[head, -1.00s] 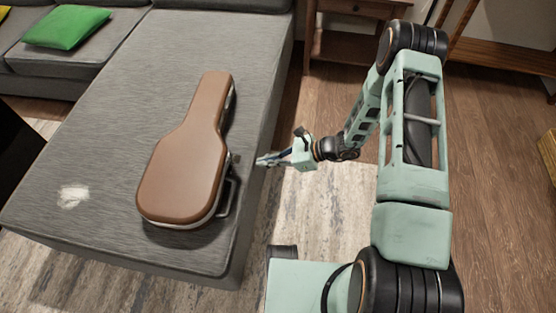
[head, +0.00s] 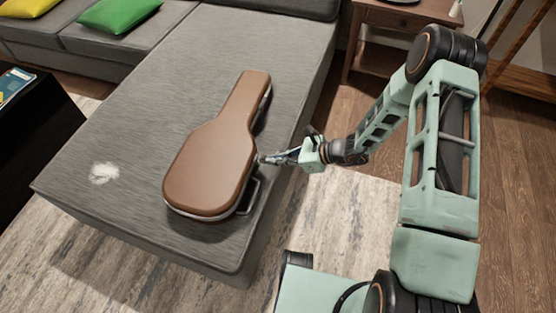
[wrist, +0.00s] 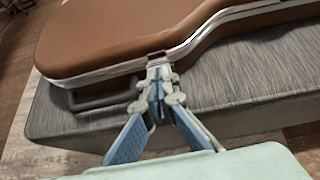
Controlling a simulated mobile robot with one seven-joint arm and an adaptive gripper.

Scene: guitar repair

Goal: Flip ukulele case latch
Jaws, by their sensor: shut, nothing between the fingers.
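The brown ukulele case (head: 213,160) lies flat and closed on the grey sofa seat, its narrow end toward the back. In the wrist view the case (wrist: 130,35) shows a silver rim along its side and a dark handle (wrist: 105,98). A small dark latch (wrist: 156,56) sits on the rim just past the handle. My gripper (head: 264,159) is at the case's right side, near the rim. In the wrist view its fingertips (wrist: 158,74) are shut and empty, right at the latch. I cannot tell whether they touch it.
The grey sofa seat (head: 130,135) has free room left of the case. A green cushion (head: 120,14) and a yellow one (head: 28,7) lie at the back left. A wooden side table (head: 405,14) stands at the back right.

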